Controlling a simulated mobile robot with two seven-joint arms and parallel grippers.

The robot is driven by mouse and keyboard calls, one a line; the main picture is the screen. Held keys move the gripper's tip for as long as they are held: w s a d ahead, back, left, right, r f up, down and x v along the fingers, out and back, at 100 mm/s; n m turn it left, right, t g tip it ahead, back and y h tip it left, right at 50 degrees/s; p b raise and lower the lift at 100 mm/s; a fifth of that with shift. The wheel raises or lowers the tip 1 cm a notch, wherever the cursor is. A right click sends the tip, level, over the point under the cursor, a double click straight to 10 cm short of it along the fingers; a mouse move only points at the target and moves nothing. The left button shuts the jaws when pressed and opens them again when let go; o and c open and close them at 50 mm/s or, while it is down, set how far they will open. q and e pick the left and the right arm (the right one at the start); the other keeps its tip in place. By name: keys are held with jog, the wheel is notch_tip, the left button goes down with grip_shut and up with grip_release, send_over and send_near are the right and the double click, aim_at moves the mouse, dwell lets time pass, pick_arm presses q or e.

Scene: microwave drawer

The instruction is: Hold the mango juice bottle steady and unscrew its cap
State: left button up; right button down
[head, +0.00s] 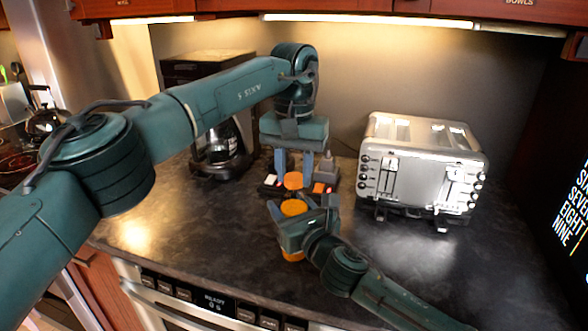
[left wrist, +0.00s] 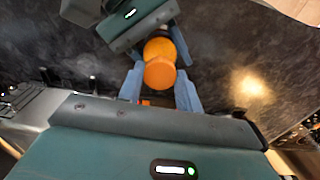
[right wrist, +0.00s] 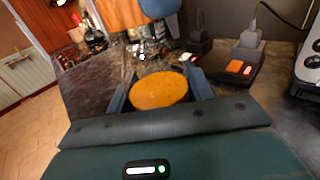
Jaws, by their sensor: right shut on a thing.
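The mango juice bottle (head: 292,256) stands upright on the dark counter, an orange shape mostly hidden by my right gripper (head: 293,209). My right gripper is shut on the bottle; its flat orange top shows between the fingers in the right wrist view (right wrist: 160,91). My left gripper (head: 293,178) points down above it, with the round orange cap (head: 293,181) between its fingertips. The cap is above the bottle with a visible gap. In the left wrist view the cap (left wrist: 160,73) sits between the two blue fingers, which appear to touch it, and overlaps the bottle (left wrist: 160,47).
A silver toaster (head: 420,165) stands to the right and a coffee maker (head: 218,140) at the back left. The counter to the left is clear.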

pick_arm(q)
jog(key=c, duration=0.5)
jog(key=n, duration=0.7)
jog(key=shift+n, duration=0.4)
jog(key=n, duration=1.2)
jog(key=shift+r+n, duration=0.1)
jog(key=shift+n, duration=0.3)
jog(key=n, duration=1.2)
jog(key=shift+n, duration=0.4)
jog(key=n, duration=1.2)
jog(key=shift+n, duration=0.4)
jog(key=n, duration=0.7)
jog(key=shift+r+n, duration=0.1)
jog(key=shift+n, duration=0.3)
